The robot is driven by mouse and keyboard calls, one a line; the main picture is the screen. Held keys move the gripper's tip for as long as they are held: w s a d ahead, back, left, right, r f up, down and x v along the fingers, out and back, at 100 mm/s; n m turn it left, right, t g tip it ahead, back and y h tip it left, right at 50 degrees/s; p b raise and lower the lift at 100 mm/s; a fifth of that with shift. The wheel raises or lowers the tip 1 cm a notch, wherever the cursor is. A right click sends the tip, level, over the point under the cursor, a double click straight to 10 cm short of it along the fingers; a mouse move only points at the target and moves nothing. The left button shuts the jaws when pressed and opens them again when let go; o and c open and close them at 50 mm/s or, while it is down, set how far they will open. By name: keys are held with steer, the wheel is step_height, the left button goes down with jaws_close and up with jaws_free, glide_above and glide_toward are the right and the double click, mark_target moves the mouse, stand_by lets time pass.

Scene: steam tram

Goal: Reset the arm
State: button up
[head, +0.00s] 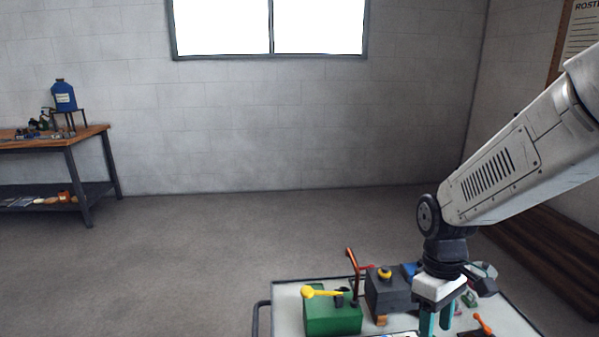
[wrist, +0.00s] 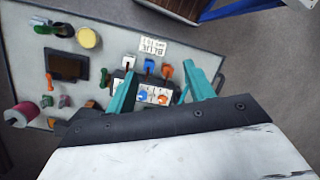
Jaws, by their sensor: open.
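My arm reaches in from the right in the head view and bends down at its wrist. My gripper (head: 437,320) points down over the right part of a grey-topped cart (head: 288,291). Its two teal fingers are apart, with nothing seen held between them. In the wrist view my gripper (wrist: 161,80) is also open. A small panel with white, blue and orange levers (wrist: 149,67) shows between and beyond the fingers. Whether the fingers touch the panel I cannot tell.
On the cart are a green box (head: 333,317) with a yellow lever, a dark grey box (head: 388,292) and a red upright lever (head: 353,268). A dark red cup (wrist: 22,113) lies near the cart's edge. A workbench (head: 88,136) stands far left; open floor lies between.

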steer(key=s+d+r+m+t, duration=0.1)
steer(key=s+r+m+t, duration=0.3)
steer(key=s+r, duration=1)
steer(key=m, duration=0.3)
steer(key=shift+s+d, duration=0.15)
steer(key=shift+s, duration=0.25)
